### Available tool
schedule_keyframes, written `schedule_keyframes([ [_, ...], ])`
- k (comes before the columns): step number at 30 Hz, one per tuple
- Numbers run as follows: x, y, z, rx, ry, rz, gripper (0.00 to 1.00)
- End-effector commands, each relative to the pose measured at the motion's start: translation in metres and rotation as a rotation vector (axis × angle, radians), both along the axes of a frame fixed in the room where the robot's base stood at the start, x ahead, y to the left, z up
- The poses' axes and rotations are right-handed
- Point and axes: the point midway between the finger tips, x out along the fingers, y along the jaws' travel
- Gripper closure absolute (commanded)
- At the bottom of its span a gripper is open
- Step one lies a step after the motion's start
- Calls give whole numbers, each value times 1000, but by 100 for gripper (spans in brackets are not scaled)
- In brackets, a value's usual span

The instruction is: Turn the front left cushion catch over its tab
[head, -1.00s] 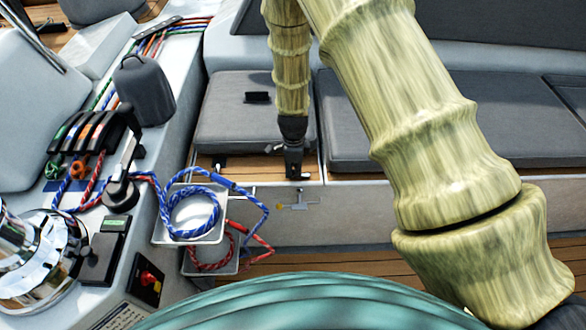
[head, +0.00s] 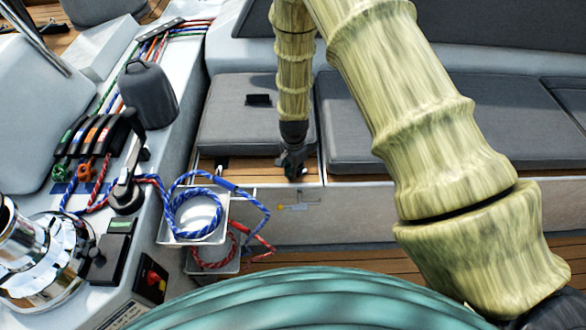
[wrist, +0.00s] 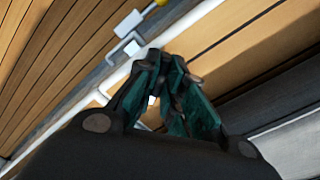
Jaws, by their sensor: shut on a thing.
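My gripper (head: 291,172) points down at the front edge of the wooden seat ledge, just ahead of the left grey cushion (head: 225,122). In the wrist view my gripper (wrist: 168,62) has its dark green fingers closed together. A small white piece (wrist: 153,122) shows between the fingers; it seems to be part of the cushion catch, which they mostly hide. I cannot make out the catch's angle or its tab. A small dark fitting (head: 220,161) is at the cushion's front left corner.
A latch with a yellow knob (head: 281,207) is on the white locker face below. Trays with blue rope (head: 197,238) and red rope stand left of it. A grey jug (head: 150,95) and a winch (head: 35,255) are farther left.

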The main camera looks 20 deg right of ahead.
Motion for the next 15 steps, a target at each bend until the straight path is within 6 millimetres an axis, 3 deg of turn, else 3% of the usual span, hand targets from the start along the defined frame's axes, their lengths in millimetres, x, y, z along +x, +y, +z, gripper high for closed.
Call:
schedule_keyframes([
  [15,3,0,2,0,-6,488,100],
])
